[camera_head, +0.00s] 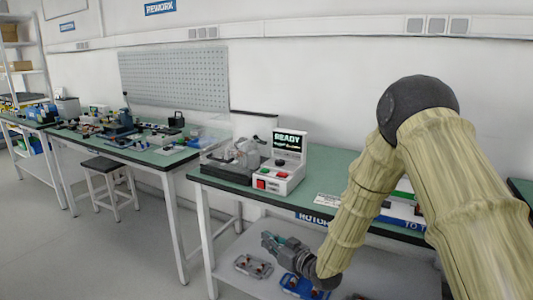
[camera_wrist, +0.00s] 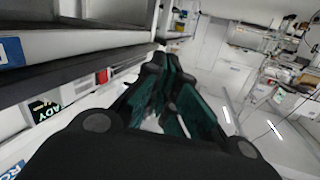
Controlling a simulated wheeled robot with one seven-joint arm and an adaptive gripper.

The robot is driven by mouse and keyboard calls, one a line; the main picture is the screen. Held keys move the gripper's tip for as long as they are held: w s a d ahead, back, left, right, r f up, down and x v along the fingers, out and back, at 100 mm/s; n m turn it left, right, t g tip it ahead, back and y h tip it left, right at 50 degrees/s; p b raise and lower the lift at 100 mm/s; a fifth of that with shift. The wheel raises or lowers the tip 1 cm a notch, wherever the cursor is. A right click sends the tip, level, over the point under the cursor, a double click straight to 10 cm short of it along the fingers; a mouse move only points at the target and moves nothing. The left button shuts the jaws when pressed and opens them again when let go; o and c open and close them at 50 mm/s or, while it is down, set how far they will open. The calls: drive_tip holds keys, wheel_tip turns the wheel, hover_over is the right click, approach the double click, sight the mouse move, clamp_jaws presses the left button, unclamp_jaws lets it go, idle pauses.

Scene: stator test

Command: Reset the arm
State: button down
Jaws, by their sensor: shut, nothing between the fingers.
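My arm (camera_head: 372,190) comes in from the right in the head view, covered in a pale yellow sleeve with a dark elbow, and bends down and left. My gripper (camera_head: 270,240) is in front of the green test bench's front edge, below the bench top. Its fingers are shut and empty. In the wrist view my gripper (camera_wrist: 172,62) shows dark with green finger pads, and nothing is held between them. The view there is tilted, with the bench side on the left.
The test bench (camera_head: 330,165) carries a tester (camera_head: 282,170) with a screen reading READY. Blue-framed parts (camera_head: 303,286) lie on the lower shelf near my gripper. A cluttered workbench (camera_head: 150,155) and a stool (camera_head: 105,167) stand to the left. The floor (camera_head: 105,255) at front left is clear.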

drive_tip(key=s+d+f+m+g+h, duration=0.2)
drive_tip(key=s+d+f, duration=0.2)
drive_tip(key=s+f, duration=0.4)
drive_tip(key=s+d+f+m+g+h, duration=0.1)
drive_tip(key=s+d+f+h, duration=0.3)
drive_tip(key=f, duration=0.5)
drive_tip(key=s+d+f+m+g+h, duration=0.15)
drive_tip(key=s+d+f, duration=0.25)
drive_tip(key=s+f, duration=0.45)
drive_tip(key=s+d+f+m+g+h, duration=0.1)
drive_tip(key=s+d+f+g, duration=0.15)
drive_tip(key=s, duration=0.35)
drive_tip(key=s+d+f+m+g+h, duration=0.1)
drive_tip(key=s+d+f, duration=0.1)
drive_tip(key=s+f, duration=0.3)
drive_tip(key=s+d+f+m+g+h, duration=0.1)
drive_tip(key=s+d+g, duration=0.15)
drive_tip(key=s, duration=0.75)
drive_tip(key=s+d+g+h, duration=0.1)
drive_tip(key=s+d+g, duration=0.15)
drive_tip(key=s, duration=0.75)
wheel_tip(320, 180, up, 14)
drive_tip(key=p, duration=1.4)
drive_tip(key=shift+d+r+t+p, duration=0.15)
drive_tip(key=shift+d+t+p, duration=0.15)
drive_tip(key=shift+t, duration=0.1)
